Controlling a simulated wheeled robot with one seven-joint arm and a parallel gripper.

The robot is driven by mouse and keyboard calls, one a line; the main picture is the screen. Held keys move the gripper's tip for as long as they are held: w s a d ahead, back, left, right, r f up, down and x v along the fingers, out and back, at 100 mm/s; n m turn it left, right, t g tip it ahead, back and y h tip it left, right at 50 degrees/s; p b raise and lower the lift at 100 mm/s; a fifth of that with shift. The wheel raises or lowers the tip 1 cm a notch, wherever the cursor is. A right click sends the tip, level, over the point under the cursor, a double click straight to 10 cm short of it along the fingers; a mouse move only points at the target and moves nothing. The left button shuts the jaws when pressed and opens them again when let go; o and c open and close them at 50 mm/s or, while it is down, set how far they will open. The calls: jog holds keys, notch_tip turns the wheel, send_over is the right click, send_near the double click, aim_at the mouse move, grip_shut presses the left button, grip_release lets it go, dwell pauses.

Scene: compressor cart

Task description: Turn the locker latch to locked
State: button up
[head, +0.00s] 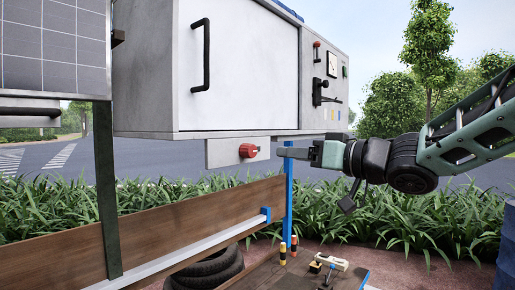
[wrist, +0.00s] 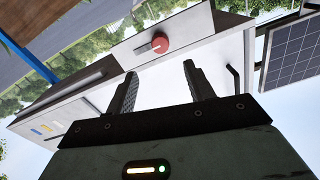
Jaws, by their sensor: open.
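A red round knob (head: 247,150), which looks like the latch, sits on a light grey plate (head: 222,153) below the white locker (head: 240,75). In the wrist view the red knob (wrist: 160,43) shows with a short grey bar beside it at its left. I cannot tell from its angle whether it is locked. My gripper (head: 284,152) is to the right of the knob, at about its height in the head view, and does not touch it. In the wrist view the fingers (wrist: 160,76) are apart and empty, with the knob beyond the gap between them.
The locker door has a black bar handle (head: 201,55). A panel at its right carries a black lever (head: 322,92), a gauge (head: 332,71) and a small red knob (head: 317,45). A blue post (head: 288,195) stands just below my gripper. Tools lie on a low surface.

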aim_at(253, 151)
jog(key=p+x, duration=0.2)
jog(key=x, duration=0.9)
jog(key=shift+w+a+p, duration=0.1)
jog(key=shift+a+p, duration=0.05)
jog(key=shift+p, duration=0.15)
jog(key=c, duration=1)
